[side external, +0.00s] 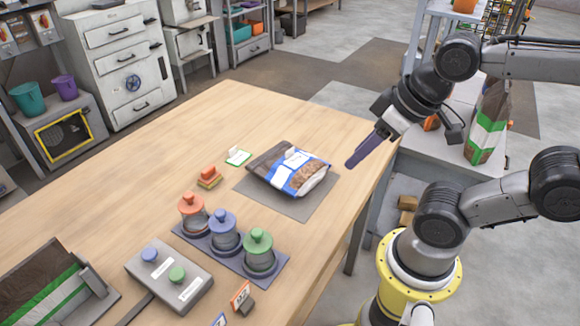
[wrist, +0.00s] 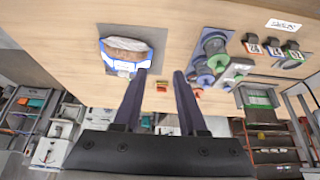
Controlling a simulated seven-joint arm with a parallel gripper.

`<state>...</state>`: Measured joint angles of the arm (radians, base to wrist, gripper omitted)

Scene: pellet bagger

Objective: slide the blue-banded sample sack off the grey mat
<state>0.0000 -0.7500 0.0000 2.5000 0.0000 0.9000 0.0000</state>
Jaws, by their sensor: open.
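The blue-banded sample sack (side external: 290,170) lies flat on the grey mat (side external: 312,203) near the table's far right edge. It has a dark end, a blue and white band and a clear part showing brown pellets. In the wrist view the sack (wrist: 125,48) and the mat (wrist: 152,37) are at the upper left. My gripper (side external: 352,162) hangs above and to the right of the sack in the side view, apart from it. In the wrist view my gripper (wrist: 162,74) shows two separated fingers with nothing between them.
Red, blue and green-lidded jars (side external: 226,233) stand in a dark rack in front of the mat. An orange block (side external: 208,177) and a small green-edged card (side external: 238,157) lie left of the mat. A grey button box (side external: 170,272) is nearer. The table (side external: 226,112) is clear behind the sack.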

